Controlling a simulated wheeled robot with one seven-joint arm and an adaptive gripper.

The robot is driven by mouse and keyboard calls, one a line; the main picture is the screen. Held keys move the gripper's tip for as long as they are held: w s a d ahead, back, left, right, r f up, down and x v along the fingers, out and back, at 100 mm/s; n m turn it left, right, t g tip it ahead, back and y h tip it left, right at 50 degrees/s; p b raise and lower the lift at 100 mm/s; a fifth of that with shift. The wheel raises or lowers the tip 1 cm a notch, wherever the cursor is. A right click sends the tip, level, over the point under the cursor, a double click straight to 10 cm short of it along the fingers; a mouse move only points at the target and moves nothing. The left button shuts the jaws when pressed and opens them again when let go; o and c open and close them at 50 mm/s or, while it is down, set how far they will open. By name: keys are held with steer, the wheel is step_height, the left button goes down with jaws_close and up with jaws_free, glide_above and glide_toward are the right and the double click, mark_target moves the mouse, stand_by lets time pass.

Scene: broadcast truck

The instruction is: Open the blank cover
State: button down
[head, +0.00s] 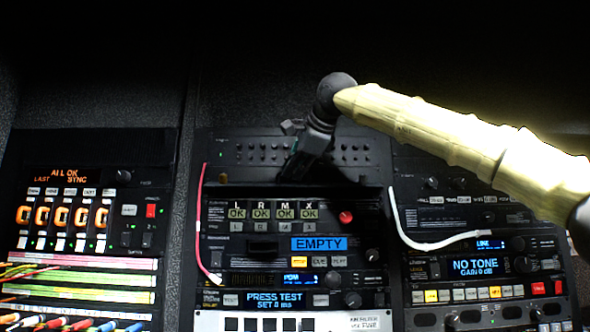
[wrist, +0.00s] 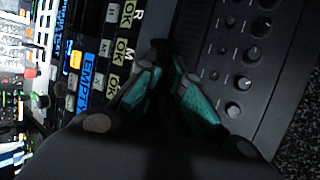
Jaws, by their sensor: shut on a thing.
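The blank cover looks to be the plain dark strip (head: 350,178) in the middle rack, between the row of small knobs above and the L R M X "OK" unit below. In the wrist view it is the dark band (wrist: 188,28) between the OK labels and the knob panel. My gripper (head: 292,176) reaches down to it from the upper right. In the wrist view my gripper's teal-padded fingers (wrist: 167,60) come close together at the band and are shut on the cover. The exact part held is dark and hidden between the fingertips. The cover's opening angle cannot be told.
The knob panel (wrist: 240,55) lies close beside the fingers. Below the cover is the "EMPTY" display (head: 319,244) unit with a red knob (head: 346,217). A red cable (head: 199,215) hangs left and a white cable (head: 430,245) right.

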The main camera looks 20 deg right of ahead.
steer(key=shift+w+d+r+m+g, duration=0.1)
steer(key=shift+w+r+m+g, duration=0.15)
steer(key=shift+g, duration=0.5)
steer(key=shift+w+r+m+g, duration=0.2)
steer(key=shift+r+g, duration=0.15)
steer(key=shift+g, duration=0.4)
steer(key=shift+w+d+r+g, duration=0.1)
steer(key=shift+r+g, duration=0.05)
steer(key=shift+g, duration=0.15)
steer(key=c, duration=1.6)
jaws_free()
steer(key=shift+o, duration=0.2)
steer(key=v, duration=1.2)
steer(key=shift+d, duration=0.2)
